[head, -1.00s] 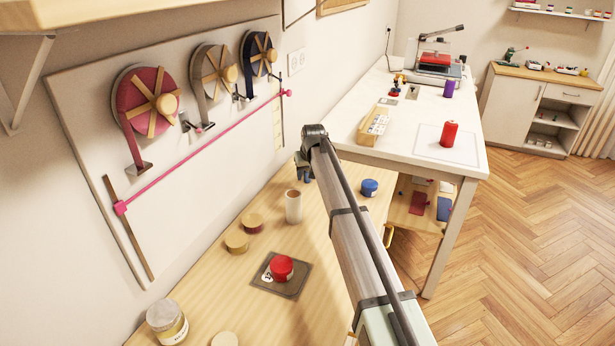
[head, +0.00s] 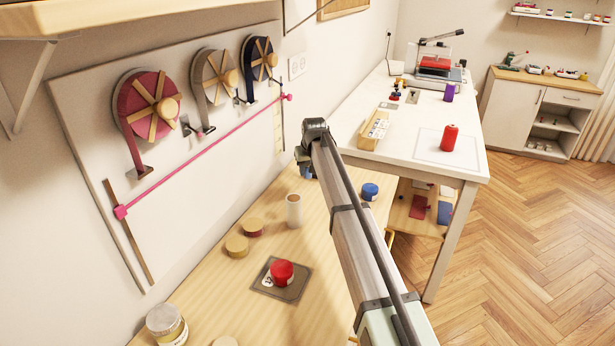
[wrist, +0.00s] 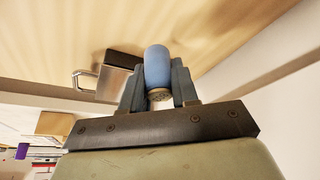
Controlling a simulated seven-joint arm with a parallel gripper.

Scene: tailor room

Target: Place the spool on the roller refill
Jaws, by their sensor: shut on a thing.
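The spool (wrist: 157,66) appears to be the blue rounded cylinder with a pale end in the wrist view. My gripper (wrist: 158,80) is shut on it, one finger on each side. In the head view my gripper (head: 306,170) is small and mostly hidden behind my arm, above the far part of the wooden table. The white upright cylinder that looks like the roller refill (head: 294,211) stands on that table, below and left of my gripper in the picture. Its top shows a brownish core. The spool and this cylinder look apart.
A red-lidded jar (head: 282,272) sits on a dark mat (head: 294,292). Two round tan-lidded tins (head: 237,247) stand near the wall, and a blue pot (head: 370,191) stands right of my arm. A white table (head: 410,152) with a red bottle (head: 449,138) is beyond.

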